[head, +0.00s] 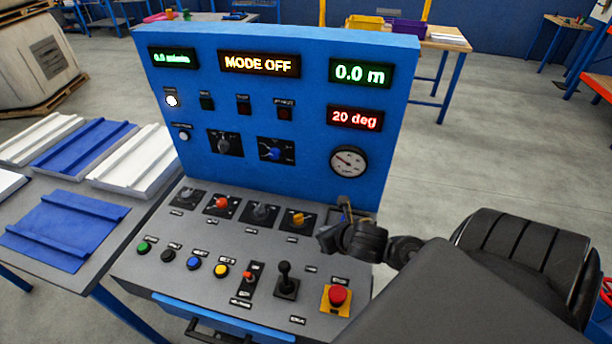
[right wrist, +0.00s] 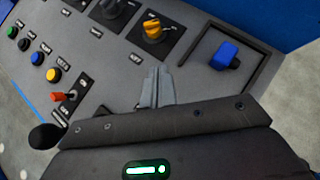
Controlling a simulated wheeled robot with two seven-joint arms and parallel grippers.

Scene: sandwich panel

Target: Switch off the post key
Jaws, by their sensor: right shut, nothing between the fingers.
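The blue and grey control panel (head: 300,50) has a row of rotary knobs on its sloped desk. In the right wrist view a blue key-like knob (right wrist: 228,55) sits in a dark square frame at the right end of this row, beside a yellow knob (right wrist: 153,30). The yellow knob also shows in the head view (head: 298,219). The labels are too small to read, so I cannot tell which is the post key. My right gripper (head: 325,238) is shut and empty, with its fingertips (right wrist: 155,80) over the desk below the two knobs, apart from both. My left gripper is not in view.
A red emergency button (head: 338,296), a black joystick (head: 286,278) and several coloured buttons line the desk's front. The upper panel shows "MODE OFF" (head: 259,64). A table with blue and white sheets (head: 65,230) stands at left. Floor right of the panel is clear.

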